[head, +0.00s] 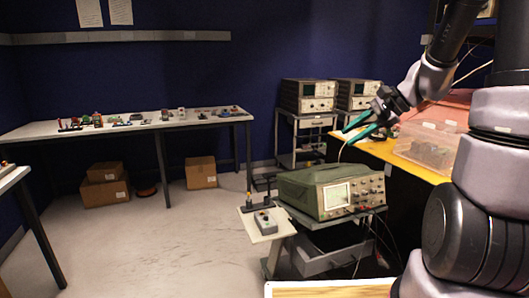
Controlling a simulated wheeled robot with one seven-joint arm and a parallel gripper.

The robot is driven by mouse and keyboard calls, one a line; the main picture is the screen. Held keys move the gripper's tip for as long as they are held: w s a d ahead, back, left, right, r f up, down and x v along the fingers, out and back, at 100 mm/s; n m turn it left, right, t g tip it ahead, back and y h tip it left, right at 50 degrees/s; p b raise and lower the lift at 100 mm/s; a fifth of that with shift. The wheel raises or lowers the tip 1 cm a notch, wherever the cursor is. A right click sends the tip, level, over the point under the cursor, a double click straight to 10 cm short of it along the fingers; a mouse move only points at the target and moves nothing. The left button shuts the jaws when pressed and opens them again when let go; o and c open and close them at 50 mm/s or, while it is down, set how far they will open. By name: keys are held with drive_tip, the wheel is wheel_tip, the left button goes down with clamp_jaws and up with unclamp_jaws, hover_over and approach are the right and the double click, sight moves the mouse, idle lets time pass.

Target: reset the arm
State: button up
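My arm comes in from the right side of the head view, its links running up the right edge and out of the top. My gripper (354,130) hangs in the air at the centre right, with two teal fingers pointing left and down. The fingers are spread apart with a gap between them, and nothing shows in the gap. The gripper appears above and behind the green oscilloscope (312,190) in the picture; its exact distance from the things around it cannot be told.
A yellow-topped bench (384,150) with a clear box (428,146) stands close by the arm. Metal carts hold grey instruments (308,95). A long white table (140,124) with small items is at the back left. Cardboard boxes (104,189) sit beneath it. The floor (150,240) at centre left is clear.

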drive_tip(key=s+r+n+t+h, duration=0.1)
drive_tip(key=s+r+n+h, duration=0.2)
drive_tip(key=s+r, duration=0.3)
drive_tip(key=s+r+n+t+h, duration=0.1)
drive_tip(key=s+r+n+h, duration=0.2)
drive_tip(key=s+r+n, duration=0.3)
drive_tip(key=s, duration=0.5)
drive_tip(key=shift+s+a+r+t, duration=0.15)
drive_tip(key=shift+t, duration=0.25)
idle(0.3)
